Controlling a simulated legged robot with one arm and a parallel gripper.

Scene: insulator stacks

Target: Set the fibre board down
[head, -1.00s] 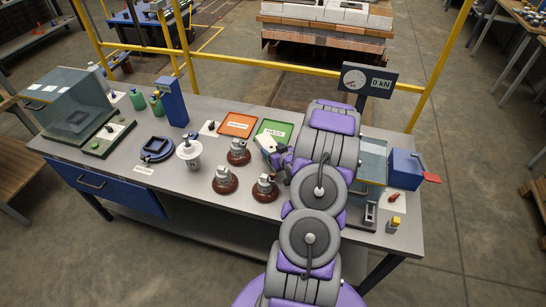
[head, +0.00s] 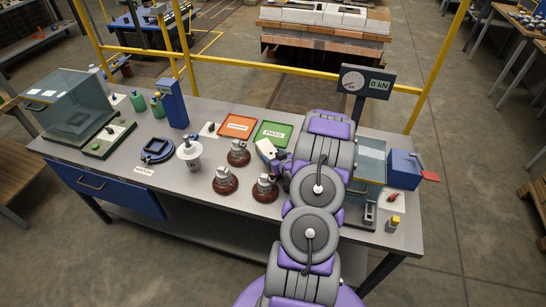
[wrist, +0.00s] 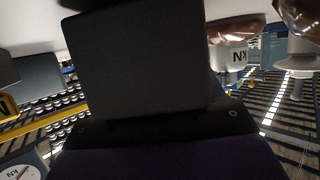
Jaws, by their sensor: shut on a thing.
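My gripper (head: 278,159) is at the far end of my purple and grey arm, low over the middle of the workbench, just in front of the green PASS tray (head: 272,134). It is shut on a small pale block (head: 266,148), which I take to be the fibre board. The block is tilted and sits just right of the rear brown insulator (head: 238,153). Whether it touches the bench is not clear. In the wrist view a large dark slab fills the middle and hides what is behind it; the held piece cannot be made out there.
Two more brown insulators (head: 225,181) (head: 265,188) stand close to my gripper. An orange tray (head: 238,127) lies left of the green one. My arm hides some of the bench.

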